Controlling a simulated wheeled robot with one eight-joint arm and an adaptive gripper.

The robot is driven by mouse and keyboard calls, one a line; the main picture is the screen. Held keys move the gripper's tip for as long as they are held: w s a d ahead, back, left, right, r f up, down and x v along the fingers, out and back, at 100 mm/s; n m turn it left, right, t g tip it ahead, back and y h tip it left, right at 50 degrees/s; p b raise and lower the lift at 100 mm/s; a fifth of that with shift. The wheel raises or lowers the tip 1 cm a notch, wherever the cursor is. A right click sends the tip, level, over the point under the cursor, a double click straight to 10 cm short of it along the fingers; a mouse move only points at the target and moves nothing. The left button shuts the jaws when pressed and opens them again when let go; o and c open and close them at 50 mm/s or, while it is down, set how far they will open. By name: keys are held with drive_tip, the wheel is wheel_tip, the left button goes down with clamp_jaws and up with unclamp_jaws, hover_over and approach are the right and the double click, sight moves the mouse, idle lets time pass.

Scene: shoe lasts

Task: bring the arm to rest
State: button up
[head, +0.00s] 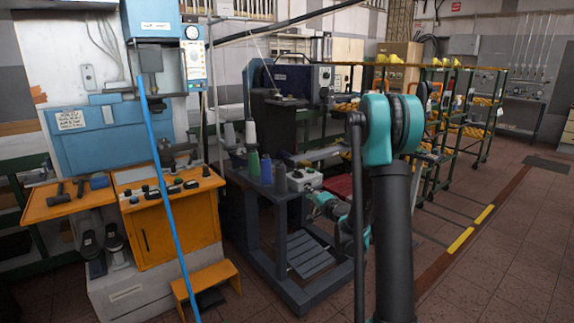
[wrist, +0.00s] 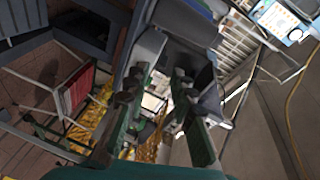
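My arm (head: 392,215), teal and black, stands upright in the right-centre foreground of the head view. A teal and grey part of it (head: 330,206) shows low behind the upright link, beside the dark blue stand; my fingertips cannot be made out there. In the wrist view, my gripper (wrist: 157,98) has its two dark green and grey fingers apart, with background showing between them. I see nothing held between them.
A dark blue stand (head: 295,243) holding thread spools (head: 252,165) is close to my arm. A blue press with an orange console (head: 172,225) is at left. Green racks (head: 435,170) stand behind at right. Open tiled floor (head: 510,255) lies to the right.

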drive_tip(key=s+a+f+n+g, duration=0.1)
drive_tip(key=s+n+g, duration=0.25)
drive_tip(key=s, duration=0.55)
drive_tip(key=s+a+f+n+g, duration=0.1)
drive_tip(key=s+a+n+g, duration=0.2)
drive_tip(key=s, duration=0.7)
drive_tip(key=s+d+f+n+g+h, duration=0.1)
drive_tip(key=s+d+f+h, duration=0.1)
drive_tip(key=s, duration=0.5)
drive_tip(key=s+d+f+n+g+h, duration=0.2)
drive_tip(key=s+d, duration=0.3)
drive_tip(key=s, duration=0.3)
drive_tip(key=s+d+f+n+g+h, duration=0.1)
drive_tip(key=s+d+f+h, duration=0.1)
drive_tip(key=s, duration=0.6)
drive_tip(key=shift+d+f+g, duration=0.35)
drive_tip(key=shift+d+f, duration=0.45)
drive_tip(key=shift+d, duration=0.3)
